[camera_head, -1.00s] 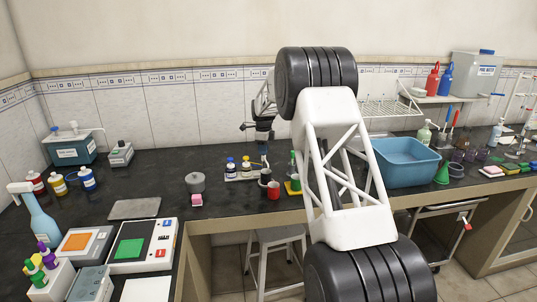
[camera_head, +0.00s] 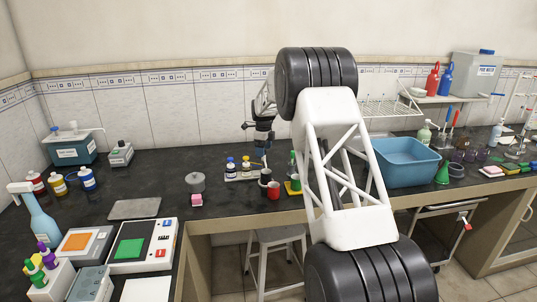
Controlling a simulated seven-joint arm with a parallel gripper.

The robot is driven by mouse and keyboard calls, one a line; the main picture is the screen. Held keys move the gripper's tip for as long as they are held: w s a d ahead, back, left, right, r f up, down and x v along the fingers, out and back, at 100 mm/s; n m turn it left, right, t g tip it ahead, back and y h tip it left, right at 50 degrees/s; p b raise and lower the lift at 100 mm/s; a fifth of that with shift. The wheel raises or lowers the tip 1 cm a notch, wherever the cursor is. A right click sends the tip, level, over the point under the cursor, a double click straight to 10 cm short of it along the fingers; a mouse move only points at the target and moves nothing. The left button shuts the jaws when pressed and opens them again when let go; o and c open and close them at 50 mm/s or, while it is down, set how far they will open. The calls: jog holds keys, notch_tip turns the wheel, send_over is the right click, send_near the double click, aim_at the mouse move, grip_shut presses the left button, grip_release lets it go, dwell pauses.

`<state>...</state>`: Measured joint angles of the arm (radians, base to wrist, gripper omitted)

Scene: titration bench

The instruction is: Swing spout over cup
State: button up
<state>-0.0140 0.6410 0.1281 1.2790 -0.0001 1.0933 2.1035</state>
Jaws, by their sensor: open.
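My gripper (camera_head: 263,140) is small in the view, above the back half of the dark bench and left of my white arm link. It is open, and I see nothing between its fingers. Below it stand a dark cup (camera_head: 265,177) and a red cup (camera_head: 273,190), close together near the front edge. My gripper is apart from both. At the far left, a blue dispenser box (camera_head: 74,151) has a white spout (camera_head: 88,130) on top pointing right. I cannot tell which spout or cup is the task's own.
A tray with small bottles (camera_head: 246,169) stands just left of the dark cup. A green bottle (camera_head: 293,168) is to its right. A blue basin (camera_head: 405,161) stands right of my arm. The bench (camera_head: 150,180) has free room left of the grey pot (camera_head: 195,183).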

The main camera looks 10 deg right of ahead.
jog(key=shift+r, duration=0.2)
jog(key=shift+r, duration=3.3)
jog(key=shift+s+r, duration=0.15)
jog(key=s+r+n, duration=0.4)
jog(key=s+r, duration=0.2)
jog(key=s, duration=0.6)
jog(key=s+d+r+n+t, duration=0.1)
jog(key=s+r+n, duration=0.35)
jog(key=s, duration=0.75)
jog(key=s+r+n, duration=0.3)
jog(key=s+r, duration=0.3)
jog(key=s, duration=0.6)
jog(key=s+f+n, duration=0.2)
jog(key=s+n, duration=0.2)
jog(key=s, duration=0.9)
jog(key=s+f+n+t, duration=0.1)
jog(key=s+f+n, duration=0.2)
jog(key=s, duration=1)
jog(key=s+f+n, duration=0.3)
jog(key=s+n, duration=0.2)
jog(key=s, duration=0.8)
jog(key=shift+d+t, duration=0.3)
jog(key=shift+d, duration=0.15)
